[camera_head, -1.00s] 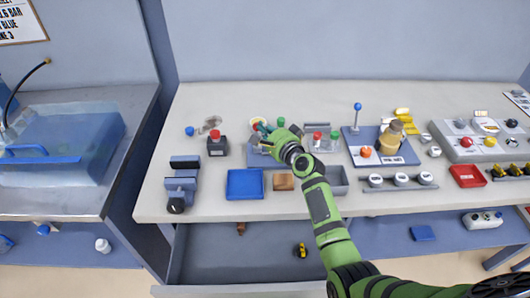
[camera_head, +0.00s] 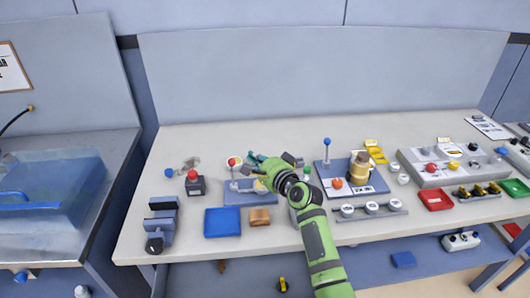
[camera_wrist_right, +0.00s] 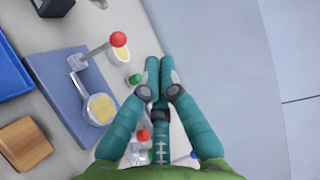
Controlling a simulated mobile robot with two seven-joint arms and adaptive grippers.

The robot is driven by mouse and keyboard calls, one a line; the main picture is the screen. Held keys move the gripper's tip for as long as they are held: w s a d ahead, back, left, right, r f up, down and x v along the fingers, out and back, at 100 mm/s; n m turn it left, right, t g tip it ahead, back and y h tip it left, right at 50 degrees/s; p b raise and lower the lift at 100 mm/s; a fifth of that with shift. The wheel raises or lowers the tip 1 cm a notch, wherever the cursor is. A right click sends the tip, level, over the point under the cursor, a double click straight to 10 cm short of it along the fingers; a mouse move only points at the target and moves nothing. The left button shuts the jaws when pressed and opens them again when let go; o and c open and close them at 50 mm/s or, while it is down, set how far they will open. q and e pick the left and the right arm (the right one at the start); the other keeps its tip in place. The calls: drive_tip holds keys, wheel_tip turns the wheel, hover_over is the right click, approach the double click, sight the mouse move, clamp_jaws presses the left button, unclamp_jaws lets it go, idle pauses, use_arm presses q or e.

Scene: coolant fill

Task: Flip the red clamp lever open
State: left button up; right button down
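The clamp lever is a grey bar with a red ball knob (camera_wrist_right: 118,40); in the head view its red knob (camera_head: 231,162) shows left of my right gripper. The lever stands up from a blue base plate (camera_wrist_right: 78,95), tilted, with a round cream-topped part (camera_wrist_right: 100,108) beside its foot. My right gripper (camera_wrist_right: 160,62) has teal fingers with the tips together and nothing visible between them. It is right of the red knob and apart from it. In the head view the right gripper (camera_head: 257,157) hangs over the table behind the plate. My left gripper is not in view.
A black box with a red button (camera_head: 195,183), a blue tray (camera_head: 222,222) and a wooden block (camera_head: 259,216) lie left and in front. A green knob (camera_wrist_right: 134,79) is close to the fingers. A blue-knobbed lever stand (camera_head: 327,145) is to the right. The back of the table is clear.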

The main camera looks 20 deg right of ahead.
drive_tip(key=s+a+f+n+g, duration=0.2)
drive_tip(key=s+f+n+g, duration=0.3)
drive_tip(key=s, duration=0.4)
drive_tip(key=s+a+f+n+g, duration=0.1)
drive_tip(key=s+f+n+g, duration=0.1)
drive_tip(key=s+f+n, duration=0.6)
drive_tip(key=s+f+n+g+h, duration=0.2)
drive_tip(key=s+g, duration=0.1)
drive_tip(key=s, duration=0.9)
drive_tip(key=s+f+n+g+h, duration=0.1)
drive_tip(key=s+f+n+g, duration=0.15)
drive_tip(key=s, duration=0.95)
wheel_tip(320, 180, down, 25)
drive_tip(key=s+g+b, duration=0.1)
drive_tip(key=g+b, duration=0.1)
drive_tip(key=b, duration=0.1)
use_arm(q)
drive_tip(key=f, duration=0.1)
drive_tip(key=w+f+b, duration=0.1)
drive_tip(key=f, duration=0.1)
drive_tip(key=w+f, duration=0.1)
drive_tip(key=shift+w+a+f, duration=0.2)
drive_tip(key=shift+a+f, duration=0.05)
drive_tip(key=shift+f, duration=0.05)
use_arm(e)
drive_tip(key=s+d+f, duration=0.2)
drive_tip(key=s+f, duration=1.4)
drive_tip(key=shift+d+g, duration=0.25)
drive_tip(key=shift+g, duration=0.1)
